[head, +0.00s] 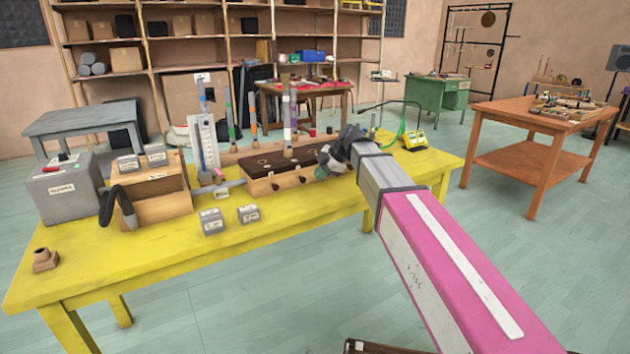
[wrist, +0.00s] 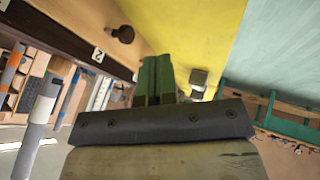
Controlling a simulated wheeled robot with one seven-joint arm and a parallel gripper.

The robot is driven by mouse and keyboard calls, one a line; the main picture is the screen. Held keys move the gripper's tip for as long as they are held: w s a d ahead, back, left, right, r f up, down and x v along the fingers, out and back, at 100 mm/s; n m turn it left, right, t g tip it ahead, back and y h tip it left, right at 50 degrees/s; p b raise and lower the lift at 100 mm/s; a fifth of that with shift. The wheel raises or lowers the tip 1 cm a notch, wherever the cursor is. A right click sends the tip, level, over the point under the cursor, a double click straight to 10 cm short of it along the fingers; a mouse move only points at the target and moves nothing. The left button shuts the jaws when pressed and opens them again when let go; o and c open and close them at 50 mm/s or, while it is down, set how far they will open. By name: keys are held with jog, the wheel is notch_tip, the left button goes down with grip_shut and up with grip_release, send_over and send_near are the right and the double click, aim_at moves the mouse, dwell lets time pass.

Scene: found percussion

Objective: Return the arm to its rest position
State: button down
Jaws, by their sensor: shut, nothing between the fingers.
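My arm, with its pink and grey links, reaches from the lower right of the head view over the yellow table (head: 290,215). My gripper (head: 326,160) is at the right end of the wooden box with a dark brown top (head: 275,175). Its tip is partly hidden by the wrist, and I cannot tell whether it touches the box. In the wrist view the green fingers of my gripper (wrist: 157,62) are together with nothing between them. A dark knob (wrist: 122,34) and the dark board edge (wrist: 70,40) lie just left of the fingers.
Upright tubes (head: 287,110) rise behind the box. Grey blocks (head: 213,222), a wooden stand (head: 150,190) and a grey box (head: 65,195) fill the left side. Open floor (head: 300,310) lies in front of the table.

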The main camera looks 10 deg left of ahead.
jog(key=v, duration=0.6)
jog(key=s+d+f+m+h, duration=0.2)
jog(key=d+f+m, duration=0.4)
jog(key=d+f, duration=0.3)
jog(key=s+d+f+m+h, duration=0.2)
jog(key=d+f+m, duration=0.4)
jog(key=d+f, duration=0.35)
jog(key=s+d+f+m+h, duration=0.1)
jog(key=s+d+f+m, duration=0.5)
jog(key=d, duration=0.3)
jog(key=s+d+f+m+h, duration=0.2)
jog(key=s+d+f+m, duration=0.3)
jog(key=d+f+m, duration=0.3)
jog(key=shift+s+d+f+g, duration=0.3)
jog(key=shift+s+d+f, duration=0.1)
jog(key=shift+d, duration=0.35)
